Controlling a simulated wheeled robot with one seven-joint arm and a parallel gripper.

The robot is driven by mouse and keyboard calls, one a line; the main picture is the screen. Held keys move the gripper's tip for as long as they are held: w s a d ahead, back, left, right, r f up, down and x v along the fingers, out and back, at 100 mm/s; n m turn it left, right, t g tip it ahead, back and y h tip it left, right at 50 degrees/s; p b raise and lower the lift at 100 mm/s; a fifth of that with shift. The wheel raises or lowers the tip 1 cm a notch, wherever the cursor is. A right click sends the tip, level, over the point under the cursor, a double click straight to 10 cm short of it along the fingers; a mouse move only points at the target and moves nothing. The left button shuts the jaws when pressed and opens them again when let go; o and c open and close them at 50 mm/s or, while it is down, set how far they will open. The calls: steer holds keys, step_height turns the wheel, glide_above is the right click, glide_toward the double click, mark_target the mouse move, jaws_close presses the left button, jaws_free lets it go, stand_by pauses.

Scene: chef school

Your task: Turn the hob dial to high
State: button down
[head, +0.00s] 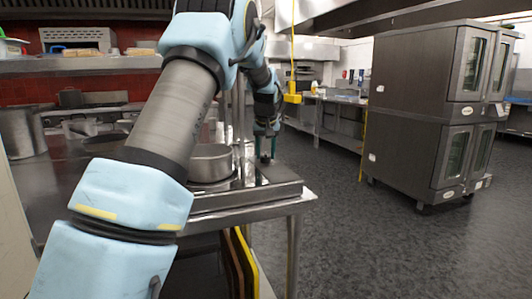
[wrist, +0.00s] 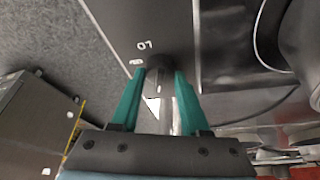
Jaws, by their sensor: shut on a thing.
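The hob dial (wrist: 157,62) is a small dark knob on the black hob panel in the wrist view. My gripper (wrist: 160,78) has its two green fingers on either side of the dial and is shut on it. The fingers hide part of the dial, and I cannot clearly read its setting. Small white markings, one like an upside-down "LO", are printed beside it. In the head view my gripper (head: 265,158) points down at the right end of the hob (head: 240,190); the dial is too small to make out there.
A steel pot (head: 211,162) stands on the hob, left of my gripper. A steel counter (head: 294,205) carries the hob. Yellow and dark boards (head: 240,262) stand below. Double ovens (head: 425,110) stand at the right, with open floor (head: 350,240) between.

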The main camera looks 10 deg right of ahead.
steer(key=m+h, duration=0.1)
steer(key=m, duration=0.1)
steer(key=m+p, duration=0.1)
steer(key=m, duration=0.1)
steer(key=shift+w+a+r+g+h, duration=0.1)
steer(key=shift+a+g+h, duration=0.1)
steer(key=shift+g+h, duration=0.15)
steer(key=shift+m+g+h+p, duration=0.35)
steer(key=shift+m+h+p, duration=0.2)
steer(key=shift+m, duration=1.55)
steer(key=shift+c, duration=2)
jaws_free()
steer(key=b+v, duration=0.1)
steer(key=v, duration=0.9)
steer(key=shift+r+b, duration=0.3)
steer(key=shift+b, duration=0.05)
